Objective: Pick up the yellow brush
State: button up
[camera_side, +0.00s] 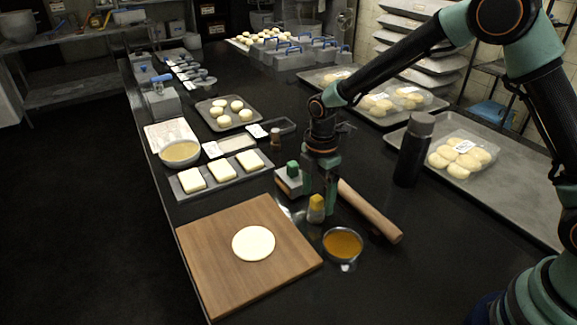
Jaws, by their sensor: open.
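The yellow brush (316,208) stands small on the dark counter, right of the wooden board and up-left of the metal cup. Its yellow top shows above a greyish lower part. My gripper (320,195) points down in the middle of the counter, open and with nothing visibly held. In the picture its fingers end just above and behind the brush. I cannot tell how far apart they are in depth, or whether they touch.
A green-topped block (290,179) stands close left of my gripper. A rolling pin (370,212) lies close right, with a dark bottle (413,150) beyond. A metal cup of orange liquid (342,245) is in front. The wooden board (210,240) holds a dough disc.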

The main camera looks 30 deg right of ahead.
aim_at(316, 207)
notch_tip(316, 207, down, 4)
jog(key=shift+a+f, duration=0.1)
jog(key=shift+f, duration=0.05)
jog(key=shift+c, duration=0.4)
jog(key=c, duration=1.3)
notch_tip(316, 207, up, 20)
